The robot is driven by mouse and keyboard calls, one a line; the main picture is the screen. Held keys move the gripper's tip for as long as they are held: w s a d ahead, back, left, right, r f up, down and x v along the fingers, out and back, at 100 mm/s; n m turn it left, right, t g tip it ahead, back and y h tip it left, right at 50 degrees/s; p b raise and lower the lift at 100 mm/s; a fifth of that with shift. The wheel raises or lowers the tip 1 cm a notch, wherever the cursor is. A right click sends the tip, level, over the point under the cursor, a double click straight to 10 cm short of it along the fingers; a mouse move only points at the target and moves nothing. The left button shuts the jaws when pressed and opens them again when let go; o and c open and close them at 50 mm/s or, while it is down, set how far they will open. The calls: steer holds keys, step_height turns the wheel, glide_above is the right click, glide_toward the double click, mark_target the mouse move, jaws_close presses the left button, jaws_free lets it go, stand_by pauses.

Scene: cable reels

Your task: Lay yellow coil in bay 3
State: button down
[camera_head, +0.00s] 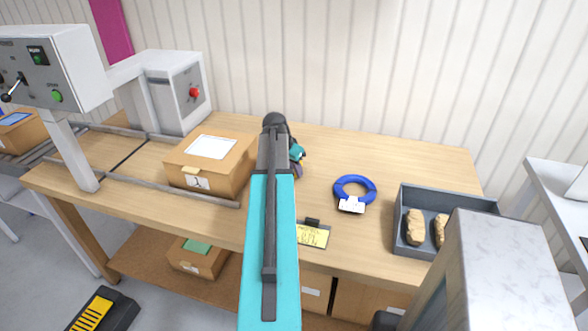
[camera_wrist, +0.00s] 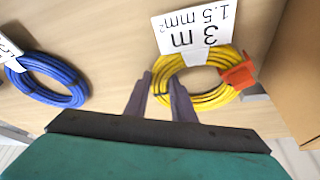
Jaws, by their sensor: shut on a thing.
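The yellow coil (camera_wrist: 215,97) lies at the upper middle of the wrist view, with a white label reading "3 m 1.5 mm²" and an orange-red clip on its right side. My gripper (camera_wrist: 161,83) has its two fingers at the coil's near left part and is shut on it. In the head view my gripper (camera_head: 297,158) is mostly behind my arm, over the bench, and the yellow coil is hidden there. I cannot make out bay 3 in either view.
A blue coil (camera_head: 341,186) with a white tag lies on the bench (camera_head: 400,160) to the right. A cardboard box (camera_head: 215,178) stands left of my arm. A grey tray (camera_head: 440,192) with brown objects is at the right. A yellow note (camera_head: 312,236) is near the front edge.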

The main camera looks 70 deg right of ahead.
steer(key=shift+f, duration=0.25)
steer(key=shift+f, duration=0.1)
steer(key=c, duration=1.5)
jaws_free()
steer(key=shift+b+v, duration=1)
steer(key=shift+v, duration=5.1)
steer(key=shift+s+d, duration=0.1)
